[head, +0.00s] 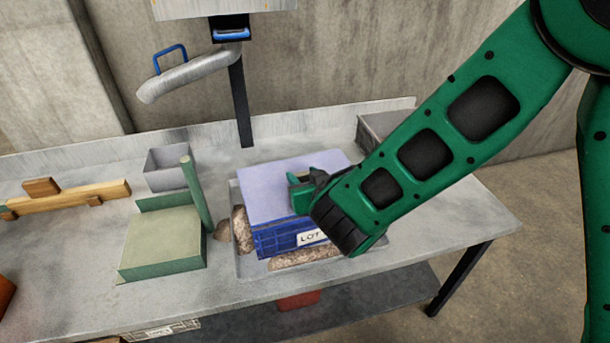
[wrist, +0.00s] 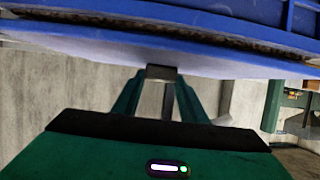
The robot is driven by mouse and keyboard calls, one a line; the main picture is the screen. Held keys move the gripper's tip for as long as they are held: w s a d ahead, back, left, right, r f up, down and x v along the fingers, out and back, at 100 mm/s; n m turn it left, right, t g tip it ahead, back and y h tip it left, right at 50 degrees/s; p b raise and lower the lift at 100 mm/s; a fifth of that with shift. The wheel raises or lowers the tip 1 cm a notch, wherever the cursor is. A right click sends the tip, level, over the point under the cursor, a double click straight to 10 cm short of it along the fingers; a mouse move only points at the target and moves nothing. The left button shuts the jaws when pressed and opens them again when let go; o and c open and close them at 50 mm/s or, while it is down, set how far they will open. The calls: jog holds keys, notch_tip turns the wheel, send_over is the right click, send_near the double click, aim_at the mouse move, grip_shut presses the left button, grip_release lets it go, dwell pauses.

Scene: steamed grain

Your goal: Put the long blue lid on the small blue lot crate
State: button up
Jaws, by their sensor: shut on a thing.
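The small blue lot crate (head: 274,241) stands on the worktop with a white "LOT" label on its front. The long pale blue lid (head: 272,187) lies over its top and hides most of the opening. My gripper (head: 305,190) is above the lid's right part, shut on the lid's small grey grip (wrist: 161,72). In the wrist view, the lid's pale face (wrist: 90,52) spans the frame beyond my fingers, with blue crate edges and a dark grainy strip past it. I cannot tell whether the lid sits fully flush. My arm hides the crate's right side.
Brown lumpy grain (head: 305,255) lies around the crate in a shallow grey tray (head: 247,270). A green block with a post (head: 163,240), a grey bin (head: 168,170) and a wooden piece (head: 75,199) stand left. A grey box (head: 385,127) is behind my arm.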

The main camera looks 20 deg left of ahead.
jog(key=shift+s, duration=0.15)
dwell(0.4)
jog(key=shift+d+f, duration=0.1)
jog(key=shift+f, duration=0.55)
dwell(0.6)
jog(key=o, duration=1.4)
jog(key=shift+o, duration=0.2)
